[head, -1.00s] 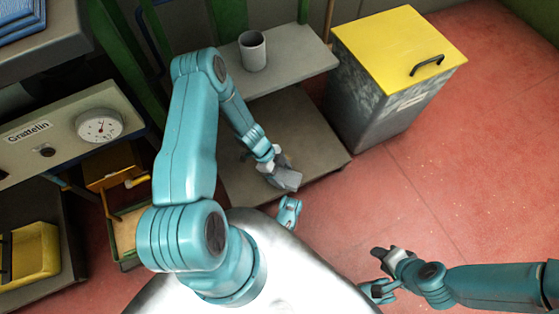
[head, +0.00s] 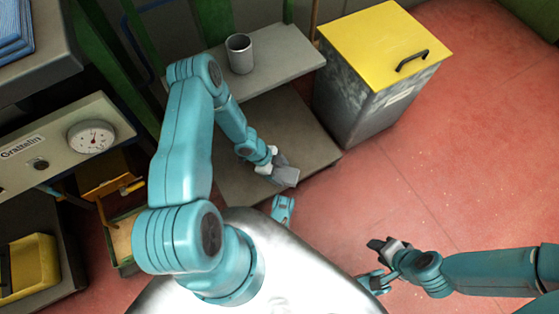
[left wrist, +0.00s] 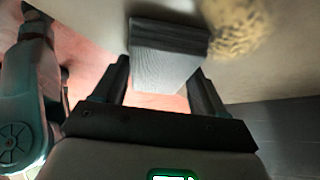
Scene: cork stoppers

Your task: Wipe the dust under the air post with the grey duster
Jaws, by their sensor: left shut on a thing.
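My left gripper (head: 270,168) is shut on the grey duster (head: 285,176) above the front right part of the low grey-brown shelf (head: 310,130). The left wrist view shows the duster (left wrist: 165,58) between the two fingers, its ribbed face towards the camera. A speckled tan patch (left wrist: 236,28) lies on the pale surface just right of the duster in that view; it looks like dust. I cannot tell whether the duster touches the surface. I cannot surely pick out the air post. My right gripper (head: 372,262) appears open and empty over the red floor.
A grey cup (head: 239,54) stands on the upper shelf (head: 275,70). A grey bin with a yellow lid (head: 385,45) stands right of the shelves. A panel with a dial (head: 91,137) and yellow trays (head: 30,265) are at left. The red floor at right is clear.

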